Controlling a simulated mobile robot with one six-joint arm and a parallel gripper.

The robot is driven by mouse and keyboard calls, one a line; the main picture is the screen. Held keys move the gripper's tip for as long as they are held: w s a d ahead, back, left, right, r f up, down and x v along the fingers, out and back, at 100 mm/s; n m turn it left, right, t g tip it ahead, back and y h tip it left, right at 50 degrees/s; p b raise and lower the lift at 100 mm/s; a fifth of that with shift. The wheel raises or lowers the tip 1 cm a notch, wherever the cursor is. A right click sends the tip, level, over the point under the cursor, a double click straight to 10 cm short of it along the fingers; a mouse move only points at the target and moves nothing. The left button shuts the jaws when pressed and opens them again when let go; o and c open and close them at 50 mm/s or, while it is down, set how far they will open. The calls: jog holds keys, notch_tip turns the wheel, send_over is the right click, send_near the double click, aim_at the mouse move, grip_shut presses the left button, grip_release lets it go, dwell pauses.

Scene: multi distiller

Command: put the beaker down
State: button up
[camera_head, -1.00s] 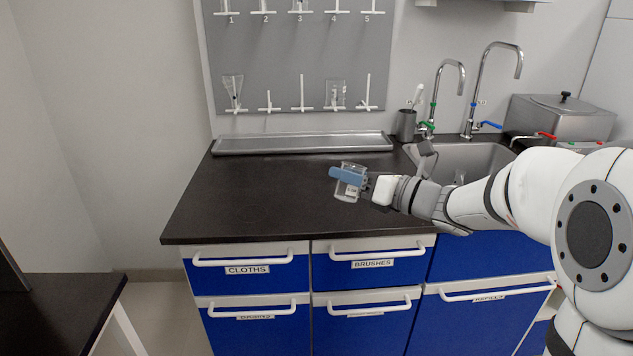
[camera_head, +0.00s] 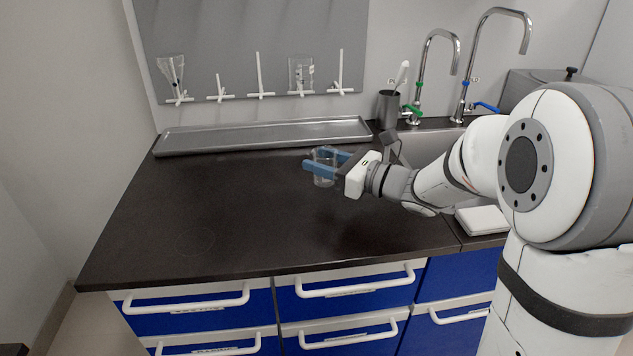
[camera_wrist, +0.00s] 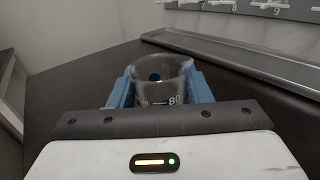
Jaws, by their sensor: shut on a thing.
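My gripper (camera_head: 322,164) has blue fingers and is shut on a clear glass beaker (camera_head: 324,172), one finger on each side. The beaker stands upright between the fingers, close to the dark countertop (camera_head: 200,215); I cannot tell whether its base touches the counter. In the wrist view the beaker (camera_wrist: 165,85) shows its open rim, a dark blue spot inside and an "80" mark on its wall. Its lower part is hidden there by the gripper body.
A long metal tray (camera_head: 255,137) lies along the back of the counter. A pegboard (camera_head: 250,50) with glassware stands behind it. A dark cup with a brush (camera_head: 389,108), taps (camera_head: 420,85) and a sink are at the right. The counter's left and front are clear.

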aim_at(323, 180)
jog(key=shift+f, duration=2.3)
jog(key=shift+f+b, duration=0.2)
jog(key=shift+b, duration=0.4)
jog(key=o, duration=0.9)
jog(key=shift+o, duration=0.2)
jog(key=shift+r, duration=0.15)
jog(key=shift+r+p, duration=0.2)
jog(key=shift+p, duration=0.35)
jog(key=v, duration=1.2)
jog(key=shift+f+b, duration=0.2)
jog(key=shift+b, duration=0.15)
